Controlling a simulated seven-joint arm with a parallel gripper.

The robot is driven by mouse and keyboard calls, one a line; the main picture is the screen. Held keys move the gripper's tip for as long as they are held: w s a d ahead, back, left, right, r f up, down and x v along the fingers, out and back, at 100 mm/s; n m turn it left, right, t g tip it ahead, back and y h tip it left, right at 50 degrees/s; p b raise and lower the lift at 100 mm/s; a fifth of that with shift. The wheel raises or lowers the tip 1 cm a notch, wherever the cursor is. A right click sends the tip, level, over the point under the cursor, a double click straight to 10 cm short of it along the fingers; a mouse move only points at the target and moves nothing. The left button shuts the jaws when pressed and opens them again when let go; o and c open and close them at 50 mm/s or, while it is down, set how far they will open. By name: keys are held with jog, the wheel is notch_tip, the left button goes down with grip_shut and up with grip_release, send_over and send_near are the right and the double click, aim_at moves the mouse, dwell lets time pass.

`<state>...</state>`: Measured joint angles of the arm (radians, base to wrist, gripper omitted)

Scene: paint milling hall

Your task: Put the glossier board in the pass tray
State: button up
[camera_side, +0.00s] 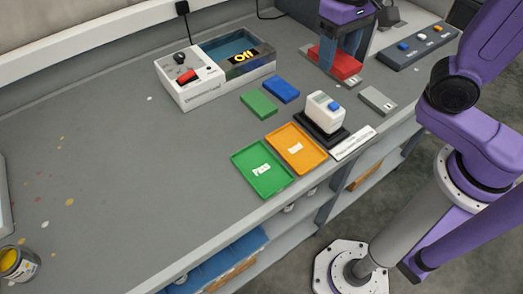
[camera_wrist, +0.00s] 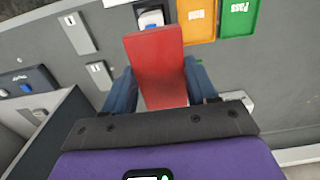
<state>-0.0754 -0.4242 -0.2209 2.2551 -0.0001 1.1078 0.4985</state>
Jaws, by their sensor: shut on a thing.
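My gripper (camera_side: 344,48) is shut on a red board (camera_side: 345,67), at the right rear of the bench. In the wrist view the red board (camera_wrist: 157,55) sits between my two blue-grey fingers. I cannot tell how far it is above the bench. A green board (camera_side: 258,104) and a blue board (camera_side: 282,90) lie on the bench to its left. The green pass tray (camera_side: 246,161), labelled "Pass", lies empty near the front edge. It also shows at the top of the wrist view (camera_wrist: 234,28). The glossiness of the boards is hard to compare here.
An orange tray (camera_side: 283,138) touches the pass tray's right side. Small grey plates (camera_side: 378,99), a button panel (camera_side: 418,47) and a basin unit reading "Off" (camera_side: 240,65) are around. The left bench is mostly clear.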

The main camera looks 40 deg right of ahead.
jog(key=s+a, duration=0.9)
jog(key=s, duration=0.2)
send_over(263, 171)
notch_tip(263, 171, down, 15)
jog(key=shift+s+d+r, duration=0.1)
jog(key=shift+d+r, duration=0.05)
jog(key=shift+f, duration=1.8)
jog(key=shift+f, duration=0.65)
jog(key=o, duration=1.1)
jog(key=shift+o, duration=0.2)
